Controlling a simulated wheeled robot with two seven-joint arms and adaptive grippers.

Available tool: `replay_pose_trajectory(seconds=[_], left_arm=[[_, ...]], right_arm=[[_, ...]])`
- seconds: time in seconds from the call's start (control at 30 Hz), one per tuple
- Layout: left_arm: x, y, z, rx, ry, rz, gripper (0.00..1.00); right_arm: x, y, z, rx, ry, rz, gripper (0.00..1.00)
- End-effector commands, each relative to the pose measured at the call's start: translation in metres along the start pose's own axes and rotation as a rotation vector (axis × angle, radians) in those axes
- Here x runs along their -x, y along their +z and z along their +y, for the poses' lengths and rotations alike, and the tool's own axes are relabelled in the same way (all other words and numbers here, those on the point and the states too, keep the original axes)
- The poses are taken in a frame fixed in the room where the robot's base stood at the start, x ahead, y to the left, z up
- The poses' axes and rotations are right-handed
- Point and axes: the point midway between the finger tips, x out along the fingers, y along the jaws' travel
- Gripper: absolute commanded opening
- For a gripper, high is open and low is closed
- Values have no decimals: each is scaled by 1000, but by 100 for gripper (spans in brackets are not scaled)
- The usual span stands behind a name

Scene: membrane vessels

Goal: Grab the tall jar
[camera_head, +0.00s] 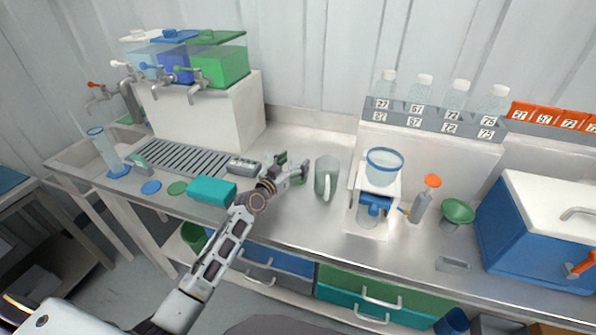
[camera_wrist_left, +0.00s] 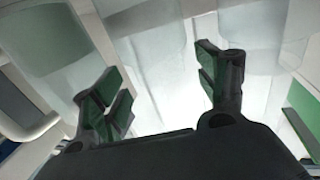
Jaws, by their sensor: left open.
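A tall, narrow clear jar (camera_head: 104,148) with a blue rim and a blue foot stands upright at the left end of the bench. A grey-green jug (camera_head: 327,176) with a handle stands on the steel top in the middle. My left gripper (camera_head: 291,168) is open and empty, just left of the jug and apart from it, well to the right of the tall jar. In the left wrist view its two green-padded fingers (camera_wrist_left: 158,80) are spread, with pale, blurred surfaces behind them. I cannot make out the tall jar there. My right gripper is not in view.
A teal box (camera_head: 212,191) lies on the bench left of my left wrist, near a drain grate (camera_head: 180,159). A white dispenser stand (camera_head: 209,115) is behind. A filter stand (camera_head: 367,222), spray bottle (camera_head: 420,207) and blue cooler (camera_head: 535,238) occupy the right.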

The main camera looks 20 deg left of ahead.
Motion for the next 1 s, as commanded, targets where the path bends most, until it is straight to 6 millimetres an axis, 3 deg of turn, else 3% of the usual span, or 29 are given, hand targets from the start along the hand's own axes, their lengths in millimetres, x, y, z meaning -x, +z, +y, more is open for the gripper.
replay_pose_trajectory(seconds=[0.33, 0.6, 0.87, 1.0], left_arm=[[-24, -1, -1, 1, 0, 1, 73], [-26, 0, -1, 0, 0, 0, 73], [-26, 0, -1, 0, 0, 0, 73], [-26, 0, -1, 0, 0, 0, 58]], right_arm=[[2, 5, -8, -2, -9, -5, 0], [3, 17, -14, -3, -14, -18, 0], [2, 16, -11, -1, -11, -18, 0], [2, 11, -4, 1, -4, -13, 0]])
